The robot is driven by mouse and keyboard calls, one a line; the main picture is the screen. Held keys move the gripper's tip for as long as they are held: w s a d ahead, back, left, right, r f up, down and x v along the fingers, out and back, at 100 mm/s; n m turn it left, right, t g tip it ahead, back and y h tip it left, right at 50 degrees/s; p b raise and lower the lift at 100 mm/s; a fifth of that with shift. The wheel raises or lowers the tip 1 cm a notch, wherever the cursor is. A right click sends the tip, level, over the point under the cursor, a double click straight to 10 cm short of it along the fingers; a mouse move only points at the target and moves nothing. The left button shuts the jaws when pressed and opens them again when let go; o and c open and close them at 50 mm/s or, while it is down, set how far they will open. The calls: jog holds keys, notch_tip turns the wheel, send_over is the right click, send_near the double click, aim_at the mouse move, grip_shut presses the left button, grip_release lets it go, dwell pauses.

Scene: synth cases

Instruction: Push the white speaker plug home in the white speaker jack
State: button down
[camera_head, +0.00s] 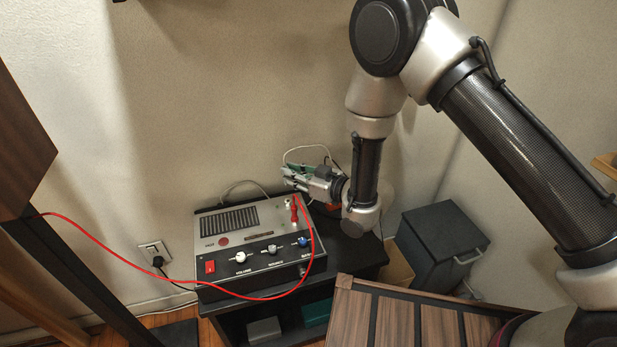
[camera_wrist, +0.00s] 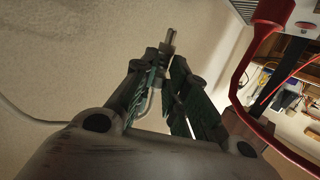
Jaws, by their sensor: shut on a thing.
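The amplifier (camera_head: 225,222) stands on a black stand, with knobs on its front and a grille on top. A red plug (camera_head: 294,213) with a red cable stands upright in its top right part. The white speaker jack (camera_head: 287,203) seems to be the small pale spot beside it. My gripper (camera_head: 291,177) is above the amplifier's back right corner. In the wrist view its green-padded fingers are shut on the white speaker plug (camera_wrist: 167,48), whose metal tip points out past the fingertips, apart from any jack. Its body is mostly hidden between the fingers.
The red cable (camera_head: 130,262) loops left across the amplifier's front. A pale cable (camera_head: 240,184) runs behind it along the wall. A wall outlet (camera_head: 154,251) is at the left. A dark bin (camera_head: 440,245) stands right of the black stand (camera_head: 355,256).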

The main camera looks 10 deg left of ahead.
jog(key=shift+f, duration=2.6)
jog(key=shift+f, duration=1.35)
jog(key=c, duration=1.3)
grip_release()
jog(key=shift+c, duration=0.2)
jog(key=shift+d, duration=0.15)
jog(key=v, duration=1.2)
jog(key=shift+w, duration=0.1)
